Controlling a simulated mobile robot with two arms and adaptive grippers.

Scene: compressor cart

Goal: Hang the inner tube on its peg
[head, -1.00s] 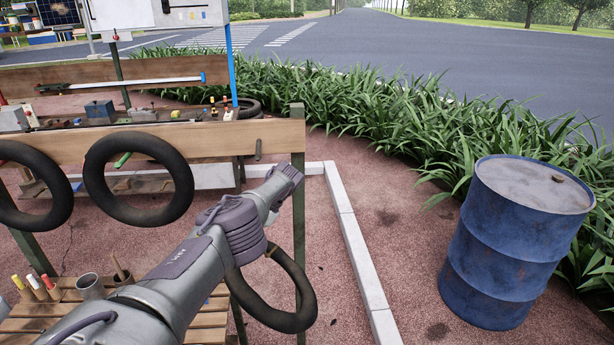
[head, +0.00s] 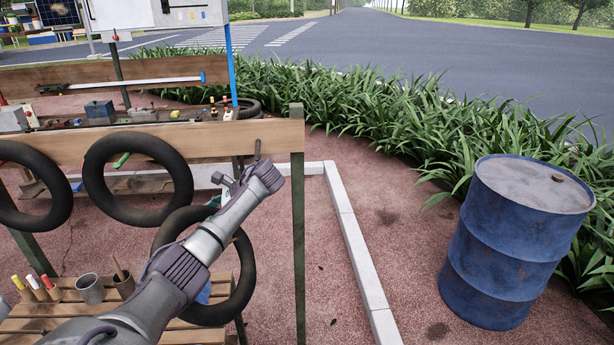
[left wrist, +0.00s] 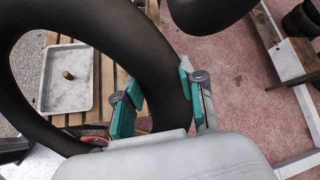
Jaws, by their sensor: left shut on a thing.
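The held inner tube (head: 246,272) is a thick black ring, below and left of a short dark peg (head: 257,150). The peg sticks out of the right end of the wooden beam (head: 222,139) and is bare. The tube is apart from the peg. My left gripper (head: 214,200) is mostly hidden behind its own arm, which also covers part of the tube. In the left wrist view its teal-padded fingers (left wrist: 160,103) are shut around the band of the tube (left wrist: 135,50). My right gripper is out of view.
Two more black tubes hang along the beam, one in the middle (head: 97,186) and one at the left (head: 62,190). A green post (head: 298,215) stands right of the peg. A slatted shelf (head: 232,338) holds cups below. A blue drum (head: 515,245) stands right.

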